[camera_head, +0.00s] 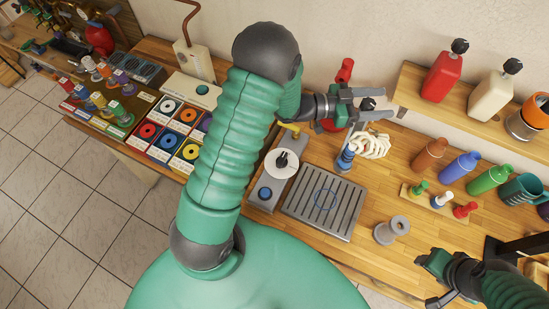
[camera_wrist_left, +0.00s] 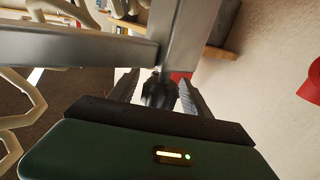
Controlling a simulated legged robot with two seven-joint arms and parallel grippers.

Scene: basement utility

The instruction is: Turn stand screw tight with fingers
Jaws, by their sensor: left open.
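A black screw knob (camera_wrist_left: 160,92) is in the left wrist view, between the two dark fingers of my left gripper (camera_wrist_left: 158,88). Just beyond it are a grey metal post (camera_wrist_left: 182,40) and a grey metal bar (camera_wrist_left: 75,46) running left. In the head view my left gripper (camera_head: 376,104) reaches over the back of the bench with its fingers apart. The black knob (camera_head: 367,103) shows between them; I cannot tell whether either finger touches it. My right gripper (camera_head: 432,281) is low at the right, apart from the stand, and its fingers are unclear.
A white rope coil (camera_head: 372,145) and a blue part (camera_head: 345,158) lie below the left gripper. A slotted grey plate (camera_head: 325,199) and a grey spool (camera_head: 392,230) are on the bench. A shelf (camera_head: 410,95) with a red bottle (camera_head: 441,77) is at the right.

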